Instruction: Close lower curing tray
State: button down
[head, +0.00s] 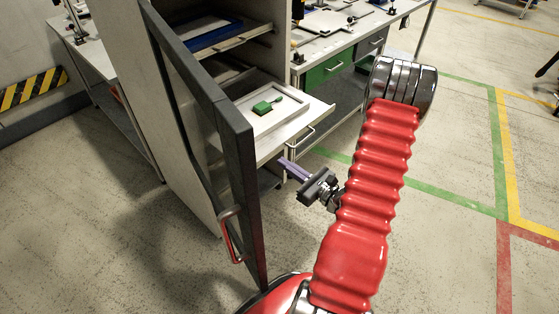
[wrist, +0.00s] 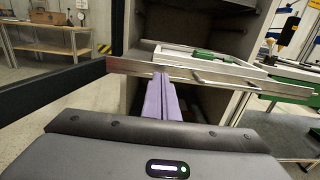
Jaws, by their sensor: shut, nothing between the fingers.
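The lower curing tray (head: 318,108) is pulled out of the open cabinet. It carries a white insert with a green block (head: 262,108) on it. A bar handle (head: 299,146) is on its front; the handle also shows in the wrist view (wrist: 225,83). My gripper (head: 284,164) is shut and empty, its purple fingers pointing at the tray's front. In the wrist view my gripper (wrist: 161,76) has its fingertips at the metal front panel (wrist: 130,67), left of the handle. I cannot tell whether they touch it.
The cabinet door (head: 233,125) stands open left of my arm, with a red handle (head: 231,236). An upper tray with a blue insert (head: 213,36) sits above. A workbench with a green drawer (head: 325,68) stands right of the cabinet. The floor at right is clear.

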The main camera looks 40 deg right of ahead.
aim_at(272, 155)
jog(key=shift+w+a, duration=0.15)
jog(key=shift+w, duration=0.6)
jog(key=shift+w+a, duration=0.1)
jog(key=shift+w, duration=0.65)
jog(key=shift+w+d, duration=0.1)
